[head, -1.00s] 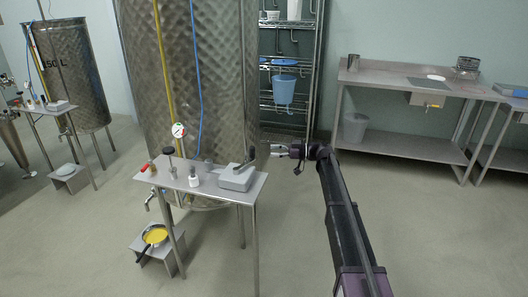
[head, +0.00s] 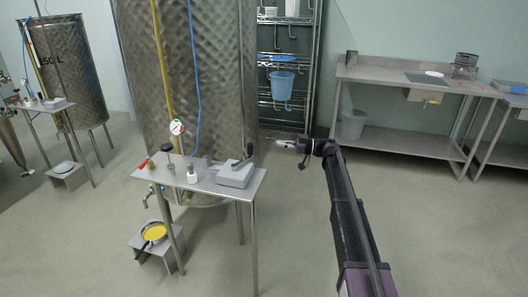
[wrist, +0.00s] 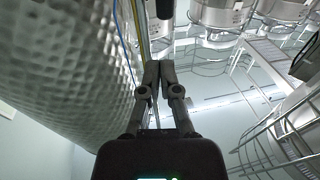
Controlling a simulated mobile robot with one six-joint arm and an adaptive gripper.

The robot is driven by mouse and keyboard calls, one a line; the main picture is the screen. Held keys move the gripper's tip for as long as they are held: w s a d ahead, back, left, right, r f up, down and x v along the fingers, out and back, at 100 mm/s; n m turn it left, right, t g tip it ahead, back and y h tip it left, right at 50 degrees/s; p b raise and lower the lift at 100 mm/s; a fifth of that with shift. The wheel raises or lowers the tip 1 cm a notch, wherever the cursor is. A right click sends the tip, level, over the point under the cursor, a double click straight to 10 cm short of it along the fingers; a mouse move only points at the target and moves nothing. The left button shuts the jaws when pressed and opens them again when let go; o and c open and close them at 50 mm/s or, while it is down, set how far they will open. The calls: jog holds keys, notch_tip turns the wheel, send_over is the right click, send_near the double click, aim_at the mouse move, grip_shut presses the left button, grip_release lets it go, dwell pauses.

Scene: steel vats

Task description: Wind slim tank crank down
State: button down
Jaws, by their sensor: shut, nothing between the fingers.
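The slim tank (head: 180,80) is a tall dimpled steel vat in the middle of the head view. In front of it a small steel stand carries a grey box (head: 236,176) with a crank, whose black grip (head: 249,151) stands up at its right rear. My gripper (head: 277,143) is to the right of the crank in the picture, apart from it, pointing left toward the tank. In the wrist view my gripper (wrist: 159,64) has its fingers together and empty. A dark cylinder (wrist: 165,8) shows beyond the fingertips; I cannot tell whether it is the crank's grip.
The stand (head: 150,172) also bears a red-handled valve (head: 143,163), a gauge (head: 177,127) and a white bottle (head: 192,176). A pan of yellow liquid (head: 154,232) sits low beside it. A wire rack (head: 314,80) is behind.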

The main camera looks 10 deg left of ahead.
jog(key=w+d+r+m+t+y, duration=0.1)
jog(key=d+r+m+t, duration=0.2)
jog(key=r+m+t, duration=0.35)
jog(key=w+d+r+m+t, duration=0.2)
jog(key=d+r+m+t, duration=0.15)
jog(key=m+t, duration=0.6)
jog(key=d+f+m+t+h, duration=0.2)
jog(key=d+m+t+h, duration=0.2)
jog(key=m+h, duration=0.6)
jog(key=d+f+m+t+h, duration=0.3)
jog(key=d+m+t+h, duration=0.1)
jog(key=m+h, duration=0.6)
jog(key=s+a+f+m+g+y, duration=0.45)
jog(key=f+m+g, duration=0.2)
jog(key=f, duration=0.25)
jog(key=s+a+r+m+g+y, duration=0.1)
jog(key=s+a+g+y, duration=0.3)
jog(key=s+a+y, duration=0.4)
jog(key=s+a+m, duration=0.1)
jog(key=s, duration=0.3)
jog(key=shift+a+r+m+y+b, duration=0.15)
jog(key=shift+r+m+y+b, duration=0.2)
jog(key=shift+r+b, duration=0.05)
